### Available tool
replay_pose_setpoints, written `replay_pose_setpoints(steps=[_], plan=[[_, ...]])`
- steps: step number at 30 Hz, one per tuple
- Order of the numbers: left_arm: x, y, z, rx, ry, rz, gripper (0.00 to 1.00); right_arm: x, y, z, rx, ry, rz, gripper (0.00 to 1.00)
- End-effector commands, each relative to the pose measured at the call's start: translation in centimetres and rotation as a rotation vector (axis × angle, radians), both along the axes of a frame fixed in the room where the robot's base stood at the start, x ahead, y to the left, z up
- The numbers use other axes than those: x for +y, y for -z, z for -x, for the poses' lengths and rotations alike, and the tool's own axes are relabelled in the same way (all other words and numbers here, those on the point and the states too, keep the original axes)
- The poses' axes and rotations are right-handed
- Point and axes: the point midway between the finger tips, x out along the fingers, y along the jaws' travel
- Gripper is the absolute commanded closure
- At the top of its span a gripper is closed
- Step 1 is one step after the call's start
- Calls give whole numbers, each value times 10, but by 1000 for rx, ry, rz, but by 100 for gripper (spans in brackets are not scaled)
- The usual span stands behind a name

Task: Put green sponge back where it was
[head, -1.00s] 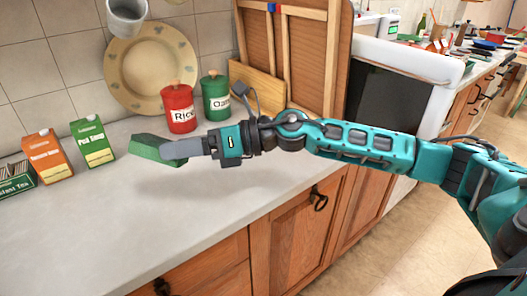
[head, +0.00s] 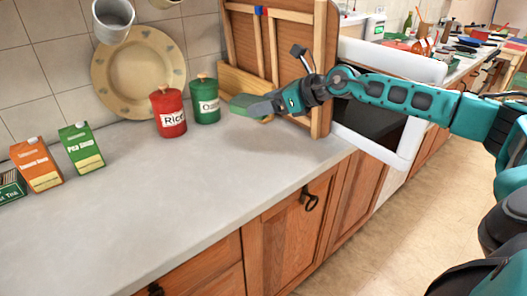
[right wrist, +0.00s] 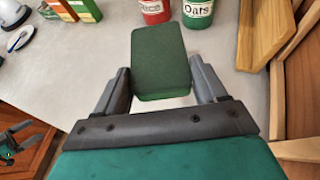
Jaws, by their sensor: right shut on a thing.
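The green sponge (head: 249,105) is a flat block held in my right gripper (head: 264,104), above the counter near the red and green canisters. In the right wrist view the sponge (right wrist: 161,62) sits between the two grey fingers of my right gripper (right wrist: 163,88), which are shut on its near end. The sponge is clear of the counter in the head view.
A red Rice canister (head: 168,112) and a green Oats canister (head: 205,100) stand behind. A wooden easel-like frame (head: 321,65) is to the right, near the arm. Cartons, one orange (head: 37,163) and one green (head: 81,148), stand at left. The front counter (head: 160,200) is clear.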

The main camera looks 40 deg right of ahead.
Motion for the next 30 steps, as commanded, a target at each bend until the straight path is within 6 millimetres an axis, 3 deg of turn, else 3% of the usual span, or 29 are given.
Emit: replay_pose_setpoints(steps=[3, 9, 16, 22, 30], plan=[[0, 6, 0, 0, 0, 0, 4, 1, 38, 0, 5, 0, -3, 53], [0, 15, -1, -1, 0, 0, 4, 0, 82, 0, 1, 0, -3, 53], [0, 19, -3, -5, 0, 0, 4, 1, 101, 0, -1, 0, -2, 53], [0, 29, -3, -6, 0, 0, 4, 1, 133, 0, 2, 0, -3, 53], [0, 29, -3, -6, -1, 1, 4, 0, 137, 0, -2, -1, 0, 53]])
